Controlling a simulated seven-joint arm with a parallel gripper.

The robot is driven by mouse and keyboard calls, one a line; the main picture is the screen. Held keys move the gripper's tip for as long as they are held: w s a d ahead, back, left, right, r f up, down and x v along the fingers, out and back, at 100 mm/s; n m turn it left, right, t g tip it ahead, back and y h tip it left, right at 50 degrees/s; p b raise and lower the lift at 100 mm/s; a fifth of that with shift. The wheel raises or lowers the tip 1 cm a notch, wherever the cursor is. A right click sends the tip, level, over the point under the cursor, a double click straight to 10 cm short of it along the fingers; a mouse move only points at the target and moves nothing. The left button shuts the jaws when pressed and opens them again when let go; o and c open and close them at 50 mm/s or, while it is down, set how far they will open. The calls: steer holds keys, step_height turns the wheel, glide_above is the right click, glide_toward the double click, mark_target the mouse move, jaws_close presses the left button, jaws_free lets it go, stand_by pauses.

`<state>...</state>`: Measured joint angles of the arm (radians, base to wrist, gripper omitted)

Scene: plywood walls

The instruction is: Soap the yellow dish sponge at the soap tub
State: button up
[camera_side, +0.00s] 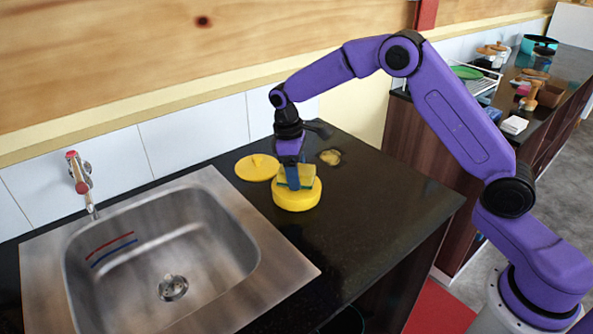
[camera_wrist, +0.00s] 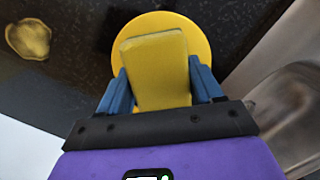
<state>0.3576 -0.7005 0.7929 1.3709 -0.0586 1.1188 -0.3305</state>
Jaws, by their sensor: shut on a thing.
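My gripper (camera_side: 292,178) is shut on the yellow dish sponge (camera_side: 305,173), with a blue finger on each side of it. In the wrist view the sponge (camera_wrist: 156,66) stands out between the blue fingers of my gripper (camera_wrist: 160,88). The round yellow soap tub (camera_side: 297,197) stands on the dark counter, right under the sponge. In the wrist view the tub (camera_wrist: 197,38) shows around and behind the sponge. The sponge is at the tub's top; I cannot tell whether it touches the soap. The tub's inside is mostly hidden by the sponge and gripper.
A yellow lid (camera_side: 257,167) lies flat on the counter, left of the tub. A brownish-yellow patch (camera_side: 330,157) lies behind right. A steel sink (camera_side: 165,255) with a red-handled tap (camera_side: 80,172) is at the left. The counter (camera_side: 385,200) right of the tub is clear.

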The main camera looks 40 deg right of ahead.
steer(key=shift+s+f, duration=0.1)
steer(key=shift+f, duration=0.65)
stand_by(2.1)
steer(key=shift+r, duration=3.7)
steer(key=s+d+f+m, duration=0.2)
steer(key=s+d, duration=0.1)
steer(key=s, duration=0.2)
steer(key=s+d+f+m, duration=0.2)
steer(key=s+d+m, duration=0.1)
steer(key=s, duration=0.2)
steer(key=s+d+f+m+y, duration=0.1)
steer(key=s+d+f+m, duration=0.2)
steer(key=s, duration=0.2)
steer(key=shift+s, duration=0.25)
step_height(320, 180, up, 7)
glide_above(300, 169)
steer(key=shift+w+a, duration=0.2)
steer(key=shift+w, duration=0.15)
steer(key=shift+f, duration=2.95)
